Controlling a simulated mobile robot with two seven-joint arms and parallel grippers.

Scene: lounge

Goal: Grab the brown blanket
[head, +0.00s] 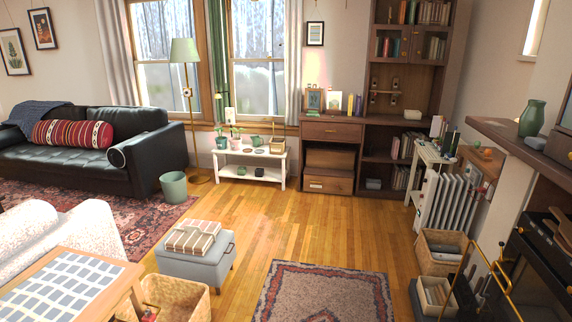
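A folded blanket with brown and cream stripes (190,238) lies flat on top of a grey ottoman (190,267), in the lower left of the head view. It is the only brownish blanket I can make out. Neither of my grippers is in view, and nothing is touching the blanket.
A woven basket (206,306) stands just in front of the ottoman. A tiled-top table (133,273) and a white armchair (100,222) are to its left. A black sofa (150,150) is behind. The wooden floor (260,232) right of the ottoman is clear, with a patterned rug (325,295) nearer.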

